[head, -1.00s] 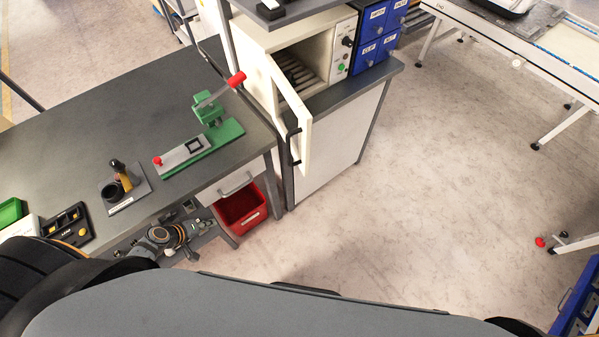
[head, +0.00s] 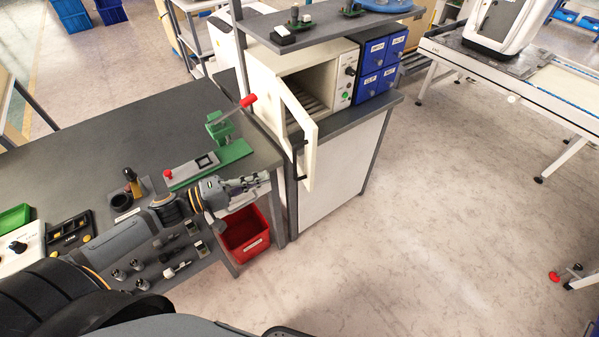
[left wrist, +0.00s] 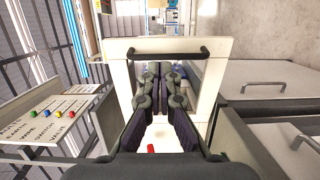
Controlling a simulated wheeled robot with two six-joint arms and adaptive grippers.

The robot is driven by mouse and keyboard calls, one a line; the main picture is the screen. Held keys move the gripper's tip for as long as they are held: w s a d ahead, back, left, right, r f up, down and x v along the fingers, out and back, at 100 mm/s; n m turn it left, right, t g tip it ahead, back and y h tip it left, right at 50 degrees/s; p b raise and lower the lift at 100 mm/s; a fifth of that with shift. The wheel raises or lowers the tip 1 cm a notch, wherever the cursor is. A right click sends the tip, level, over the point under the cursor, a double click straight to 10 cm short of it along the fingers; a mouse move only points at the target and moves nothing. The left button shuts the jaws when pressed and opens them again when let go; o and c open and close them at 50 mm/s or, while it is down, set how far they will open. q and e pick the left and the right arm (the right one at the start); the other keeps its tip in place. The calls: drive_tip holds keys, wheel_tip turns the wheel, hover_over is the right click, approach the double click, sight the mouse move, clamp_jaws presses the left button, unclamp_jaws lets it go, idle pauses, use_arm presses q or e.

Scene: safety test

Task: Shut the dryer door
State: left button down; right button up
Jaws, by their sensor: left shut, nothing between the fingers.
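The dryer is a cream box (head: 347,72) on a grey-topped cabinet in the head view. Its cream door (head: 309,150) stands open, swung out towards me, and the dark slatted interior shows. In the left wrist view the pale door panel (left wrist: 219,75) is ahead, with its black bar handle (left wrist: 168,51) across the top. My left gripper (head: 266,179) is shut and empty, to the left of the door in the head view. Its fingers (left wrist: 157,70) overlap the panel in the left wrist view; I cannot tell whether they touch it. My right gripper is out of view.
A grey bench (head: 70,150) carries a green press (head: 222,130) with a red-tipped lever near the dryer. A red bin (head: 245,238) sits below. Blue drawers (head: 380,65) stand right of the dryer, under a shelf (head: 315,28).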

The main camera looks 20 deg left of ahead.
sight(310, 162)
use_arm(q)
drive_tip(key=b+x, duration=0.3)
drive_tip(key=x, duration=0.7)
drive_tip(key=shift+w+r, duration=0.15)
drive_tip(key=shift+w+d, duration=0.25)
drive_tip(key=shift+d, duration=0.15)
drive_tip(key=shift+f, duration=0.2)
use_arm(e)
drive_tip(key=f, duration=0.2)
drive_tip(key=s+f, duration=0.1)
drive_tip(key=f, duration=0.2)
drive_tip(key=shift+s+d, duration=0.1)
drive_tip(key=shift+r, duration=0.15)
